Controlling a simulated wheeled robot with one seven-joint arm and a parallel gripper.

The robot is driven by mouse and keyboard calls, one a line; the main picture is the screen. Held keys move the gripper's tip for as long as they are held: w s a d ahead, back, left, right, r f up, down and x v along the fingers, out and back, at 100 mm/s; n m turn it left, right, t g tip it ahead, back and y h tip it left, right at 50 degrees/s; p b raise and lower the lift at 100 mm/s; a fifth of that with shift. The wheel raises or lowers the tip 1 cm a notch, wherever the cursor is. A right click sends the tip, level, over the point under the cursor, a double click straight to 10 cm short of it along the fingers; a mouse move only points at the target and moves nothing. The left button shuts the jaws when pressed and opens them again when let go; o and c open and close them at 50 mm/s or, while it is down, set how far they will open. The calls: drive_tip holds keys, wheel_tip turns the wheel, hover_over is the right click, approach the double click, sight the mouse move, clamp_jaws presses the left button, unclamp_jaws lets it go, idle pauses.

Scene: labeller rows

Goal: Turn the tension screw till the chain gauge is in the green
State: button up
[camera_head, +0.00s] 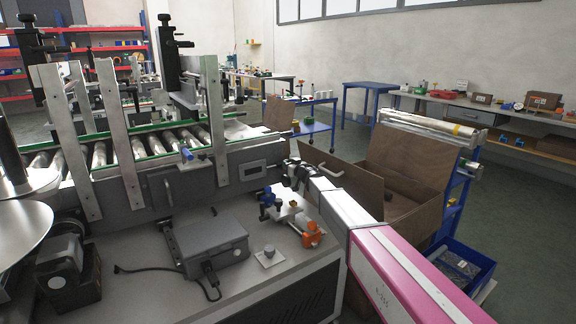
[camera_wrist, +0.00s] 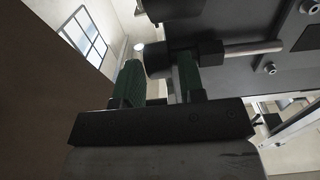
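My gripper (camera_head: 291,172) is at the right end of the grey conveyor frame in the head view. In the wrist view my gripper (camera_wrist: 158,84) has its two green-padded fingers apart with a gap between them. A black knob (camera_wrist: 158,60) on a metal rod (camera_wrist: 253,48) is just past the fingertips, partly behind the right finger. It may be the tension screw; I cannot tell for sure. Whether a finger touches it is unclear. I cannot make out a chain gauge or a green band in either view.
The conveyor (camera_head: 150,150) has metal rollers and upright plates. Below it, a grey box (camera_head: 210,246) with a cable, a blue-handled fitting (camera_head: 267,200) and an orange-ended clamp (camera_head: 310,236) are on the bench. A brown open bin (camera_head: 405,205) is right of my arm.

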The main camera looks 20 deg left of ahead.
drive_tip(key=shift+w+a, duration=0.2)
drive_tip(key=shift+a, duration=0.1)
drive_tip(key=c, duration=0.6)
drive_tip(key=shift+c, duration=0.2)
drive_tip(key=shift+r+g+h, duration=0.1)
drive_tip(key=shift+g+h, duration=0.4)
drive_tip(key=shift+h, duration=0.1)
drive_tip(key=o, duration=0.6)
drive_tip(key=shift+o, duration=0.2)
